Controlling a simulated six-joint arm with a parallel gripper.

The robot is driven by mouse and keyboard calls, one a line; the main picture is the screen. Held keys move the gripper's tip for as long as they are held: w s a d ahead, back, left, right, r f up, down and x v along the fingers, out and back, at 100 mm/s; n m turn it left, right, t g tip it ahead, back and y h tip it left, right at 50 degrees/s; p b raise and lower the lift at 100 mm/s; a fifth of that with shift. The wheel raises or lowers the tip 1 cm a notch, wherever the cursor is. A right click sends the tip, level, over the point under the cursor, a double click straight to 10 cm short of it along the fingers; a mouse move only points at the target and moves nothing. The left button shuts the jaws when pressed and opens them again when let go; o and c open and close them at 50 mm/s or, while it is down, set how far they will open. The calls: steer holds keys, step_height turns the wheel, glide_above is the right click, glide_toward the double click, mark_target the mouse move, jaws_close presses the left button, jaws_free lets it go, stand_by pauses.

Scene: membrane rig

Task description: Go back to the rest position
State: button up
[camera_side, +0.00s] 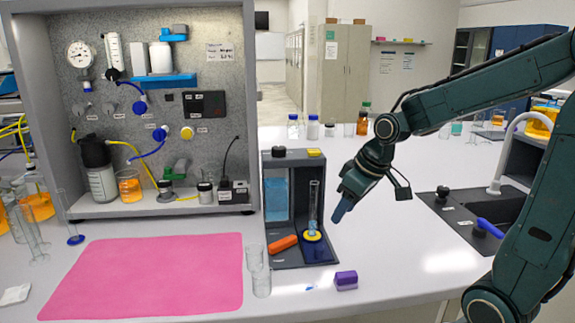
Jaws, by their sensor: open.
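My gripper (342,207) is at the end of my dark green arm, in the air just right of a small grey rig. Its blue fingertips point down and to the left, and nothing shows between them. The grey rig (291,153) stands on the white bench. Inside it are a blue panel (276,196), a clear upright tube (313,205) on a yellow ring (312,236), and an orange piece (283,243) lying at its base. The gap between my fingers is hard to see from this side.
A purple block (346,281) lies near the front edge. Clear glasses (261,283) stand beside a pink mat (150,275). A large panel rig (150,110) rises at left. A dark sink (470,220) with a tap is at right. Bottles (313,128) stand behind.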

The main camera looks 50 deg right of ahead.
steer(key=s+a+r, duration=0.2)
steer(key=s+a, duration=0.2)
steer(key=s, duration=0.2)
steer(key=s+a+r+t, duration=0.1)
steer(key=s+a+r, duration=0.2)
steer(key=s, duration=0.4)
steer(key=shift+a+r, duration=0.35)
steer(key=shift+a, duration=0.4)
